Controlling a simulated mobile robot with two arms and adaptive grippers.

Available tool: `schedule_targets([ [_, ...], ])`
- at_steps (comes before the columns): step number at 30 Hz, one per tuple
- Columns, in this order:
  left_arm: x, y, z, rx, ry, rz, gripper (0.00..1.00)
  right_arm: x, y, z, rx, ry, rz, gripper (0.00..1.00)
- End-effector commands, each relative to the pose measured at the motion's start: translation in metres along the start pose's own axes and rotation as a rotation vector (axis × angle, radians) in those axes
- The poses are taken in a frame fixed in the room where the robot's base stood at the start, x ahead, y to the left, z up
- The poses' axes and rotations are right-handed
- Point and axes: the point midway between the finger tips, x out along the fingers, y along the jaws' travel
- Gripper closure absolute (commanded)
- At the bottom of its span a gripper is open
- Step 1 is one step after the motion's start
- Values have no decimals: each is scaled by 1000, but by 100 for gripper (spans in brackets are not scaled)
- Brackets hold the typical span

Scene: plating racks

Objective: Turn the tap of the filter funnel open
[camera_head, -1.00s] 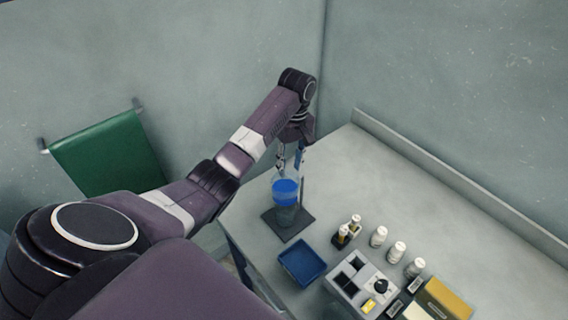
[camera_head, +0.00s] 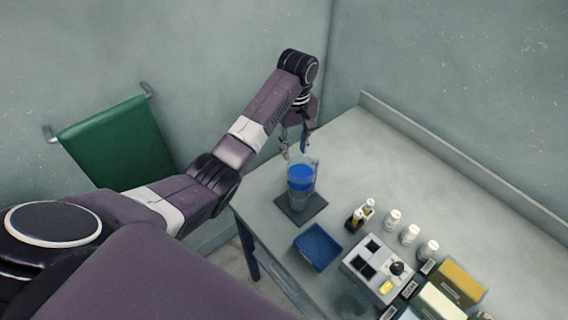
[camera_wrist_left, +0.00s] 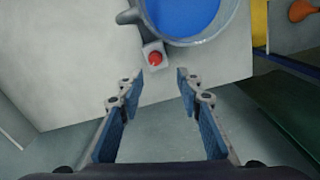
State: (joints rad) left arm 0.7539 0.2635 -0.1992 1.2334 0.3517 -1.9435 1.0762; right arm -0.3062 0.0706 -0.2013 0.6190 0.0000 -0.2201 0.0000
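The filter funnel (camera_head: 301,178) is a clear vessel holding blue liquid, upright on a stand with a dark square base (camera_head: 317,205). In the left wrist view the funnel (camera_wrist_left: 197,41) is at the top, its round rim partly cut off. A small pale block with a red tip, seemingly the tap (camera_wrist_left: 154,57), sits at the rim's lower left. My left gripper (camera_wrist_left: 160,82) is open and empty, its fingertips just short of the red tip and apart from it. In the head view my left gripper (camera_head: 294,143) hangs by the funnel's top. My right gripper is not in view.
On the table (camera_head: 390,160) are a blue tray (camera_head: 318,247), a grey block with wells (camera_head: 372,265), several small bottles (camera_head: 410,235) and boxes (camera_head: 460,282). A green cloth (camera_head: 118,142) hangs on the wall rail. The table's far right part is clear.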

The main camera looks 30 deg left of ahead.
Motion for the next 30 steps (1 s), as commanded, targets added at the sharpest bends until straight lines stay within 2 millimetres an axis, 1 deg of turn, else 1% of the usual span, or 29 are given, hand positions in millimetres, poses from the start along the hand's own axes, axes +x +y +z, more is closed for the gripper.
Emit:
schedule_targets([
  [1,3,0,1,2,-2,-1,67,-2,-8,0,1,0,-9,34],
  [2,6,0,2,2,-3,-2,67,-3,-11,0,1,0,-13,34],
  [5,18,-1,2,2,-4,-4,67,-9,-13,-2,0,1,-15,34],
  [7,30,-1,2,1,-4,-5,67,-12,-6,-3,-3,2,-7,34],
  [12,57,-1,1,2,-3,-4,67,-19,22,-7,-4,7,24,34],
  [15,68,0,1,1,-2,-2,67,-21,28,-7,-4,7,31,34],
  [19,76,0,1,1,-2,-1,67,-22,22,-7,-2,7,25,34],
  [24,77,0,1,2,-1,0,67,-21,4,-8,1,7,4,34],
  [26,77,0,1,2,-1,0,67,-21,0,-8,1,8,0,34],
  [29,77,0,1,1,-1,0,76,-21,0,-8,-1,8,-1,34],
  [30,77,0,1,1,-1,0,80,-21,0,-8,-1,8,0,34],
])
